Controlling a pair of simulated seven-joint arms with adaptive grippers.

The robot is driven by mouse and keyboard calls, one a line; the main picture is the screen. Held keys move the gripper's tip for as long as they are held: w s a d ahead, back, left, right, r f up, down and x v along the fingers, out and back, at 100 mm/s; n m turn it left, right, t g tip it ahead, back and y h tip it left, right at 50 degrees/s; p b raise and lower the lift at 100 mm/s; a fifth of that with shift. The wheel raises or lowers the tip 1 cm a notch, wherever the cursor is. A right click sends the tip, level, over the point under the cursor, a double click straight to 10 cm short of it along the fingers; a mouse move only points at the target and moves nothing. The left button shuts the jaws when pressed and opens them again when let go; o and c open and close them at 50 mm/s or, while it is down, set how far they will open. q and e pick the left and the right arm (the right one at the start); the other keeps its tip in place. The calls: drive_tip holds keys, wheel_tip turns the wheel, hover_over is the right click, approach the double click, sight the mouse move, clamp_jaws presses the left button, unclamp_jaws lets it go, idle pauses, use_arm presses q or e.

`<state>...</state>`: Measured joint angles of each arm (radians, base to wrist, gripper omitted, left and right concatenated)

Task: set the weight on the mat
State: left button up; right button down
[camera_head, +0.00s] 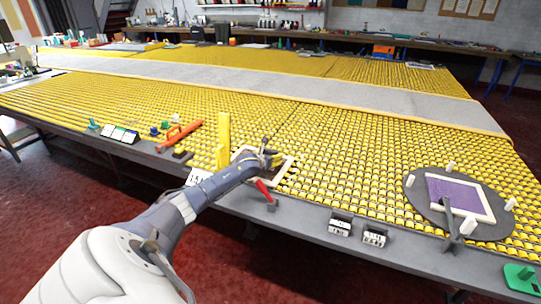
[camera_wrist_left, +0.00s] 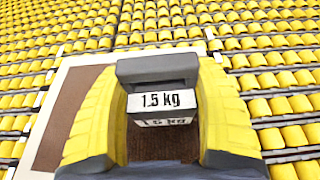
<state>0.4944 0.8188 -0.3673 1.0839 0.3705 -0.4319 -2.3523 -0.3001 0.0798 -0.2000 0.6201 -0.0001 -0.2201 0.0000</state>
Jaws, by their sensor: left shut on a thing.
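The weight (camera_wrist_left: 165,105) is a block with a grey handle and a white face marked "1.5 kg". In the left wrist view it sits between the two yellow fingers of my left gripper (camera_wrist_left: 160,125), which is shut on it. A brown mat (camera_wrist_left: 75,105) with a cream border lies below and around the weight. I cannot tell whether the weight touches it. In the head view my left gripper (camera_head: 272,158) is over this mat (camera_head: 283,173) near the table's front edge, and the arm hides part of it. My right gripper is not in view.
A purple mat (camera_head: 457,194) with a white border lies on a dark round plate (camera_head: 417,205) with white posts at right. Two small black-and-white blocks (camera_head: 340,226) (camera_head: 374,237) stand on the front edge. A yellow upright (camera_head: 223,140) and an orange tool (camera_head: 180,136) are left of my gripper.

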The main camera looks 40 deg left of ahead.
use_arm(q)
drive_tip(key=shift+w+r, duration=0.1)
drive_tip(key=shift+r, duration=0.1)
drive_tip(key=o, duration=1.6)
drive_tip(key=shift+f, duration=0.25)
drive_tip(key=shift+c, duration=0.2)
drive_tip(key=shift+r, duration=0.1)
drive_tip(key=v, duration=1.2)
